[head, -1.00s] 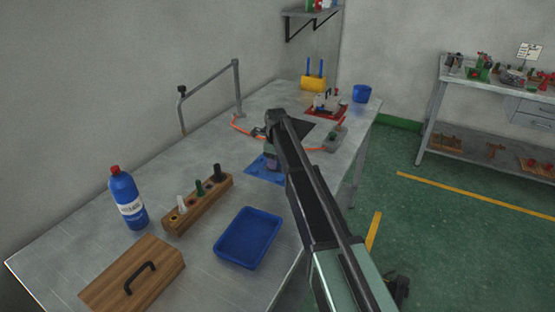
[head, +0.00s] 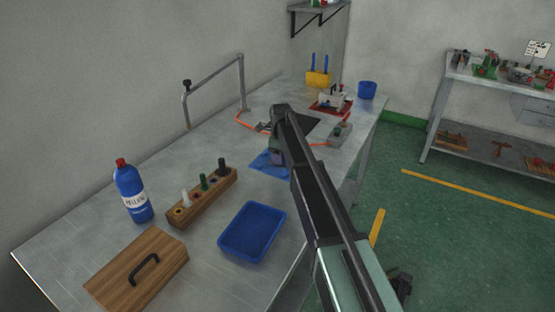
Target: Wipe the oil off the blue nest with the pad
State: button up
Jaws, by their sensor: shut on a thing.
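A flat blue piece (head: 258,164), which looks like the blue nest, lies on the metal bench at mid-picture. My arm comes in from the lower right, and my gripper (head: 277,160) points down just over this piece. The gripper is small and dark here and partly covered by my own arm. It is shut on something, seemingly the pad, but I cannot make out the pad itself. I cannot tell whether what it holds touches the blue piece. No oil can be made out at this size.
A blue tray (head: 228,245), a wooden block with several pegs (head: 196,206), a blue bottle (head: 133,190) and a handled wooden board (head: 120,280) stand nearer. An orange hose (head: 245,124), a red-based device (head: 332,100) and a metal frame (head: 213,76) are farther back.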

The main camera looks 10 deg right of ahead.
jog(key=shift+w+d, duration=1.25)
jog(key=shift+w, duration=0.25)
jog(key=shift+s+f, duration=0.1)
jog(key=shift+s, duration=0.1)
jog(key=shift+s+a, duration=1.1)
jog(key=shift+s, duration=0.3)
jog(key=shift+s+a, duration=1.1)
jog(key=shift+s, duration=0.25)
jog(key=shift+w, duration=0.1)
jog(key=shift+w+d, duration=0.3)
jog(key=shift+w, duration=0.05)
jog(key=shift+w+d, duration=1)
jog(key=shift+w, duration=0.2)
jog(key=shift+w+d, duration=1)
jog(key=shift+w, duration=0.2)
